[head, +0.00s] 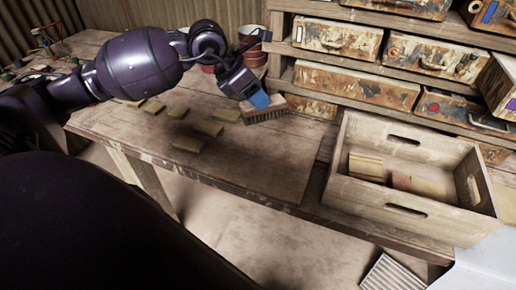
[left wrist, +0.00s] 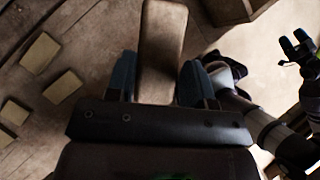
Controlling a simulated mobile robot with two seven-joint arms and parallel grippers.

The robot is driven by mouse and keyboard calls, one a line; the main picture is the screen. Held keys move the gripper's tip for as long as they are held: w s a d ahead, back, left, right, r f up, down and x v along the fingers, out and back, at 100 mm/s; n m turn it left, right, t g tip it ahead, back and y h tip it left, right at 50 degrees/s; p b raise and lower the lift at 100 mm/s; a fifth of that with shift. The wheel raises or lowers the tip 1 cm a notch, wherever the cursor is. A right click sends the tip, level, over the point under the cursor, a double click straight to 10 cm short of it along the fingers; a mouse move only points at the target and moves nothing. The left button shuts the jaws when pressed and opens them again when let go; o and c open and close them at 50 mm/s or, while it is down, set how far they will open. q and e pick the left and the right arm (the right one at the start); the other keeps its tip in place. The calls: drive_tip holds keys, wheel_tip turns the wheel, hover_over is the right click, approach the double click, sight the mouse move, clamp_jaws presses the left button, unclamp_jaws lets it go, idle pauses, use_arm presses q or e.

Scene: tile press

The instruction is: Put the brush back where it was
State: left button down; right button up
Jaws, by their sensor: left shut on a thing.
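My left gripper (head: 260,101) is shut on the brush (head: 266,115), a wooden block with dark bristles pointing down. The brush is over the workbench, near the shelf's left end; I cannot tell whether the bristles touch the wood. In the left wrist view, the brush (left wrist: 162,40) shows as a brown wooden bar reaching away between the blue fingers of the left gripper (left wrist: 157,82).
Several flat tan tiles (head: 188,145) lie left of the brush on the workbench (head: 265,170). An open wooden crate (head: 350,192) with a few blocks stands at the right. Worn drawers (head: 355,85) fill the shelf behind. The bench front is clear.

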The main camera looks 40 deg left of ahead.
use_arm(q)
wheel_tip(320, 180, down, 16)
drive_tip(key=shift+f, duration=0.15)
idle(0.5)
drive_tip(key=shift+c, duration=2.4)
unclamp_jaws()
drive_tip(key=v, duration=1.2)
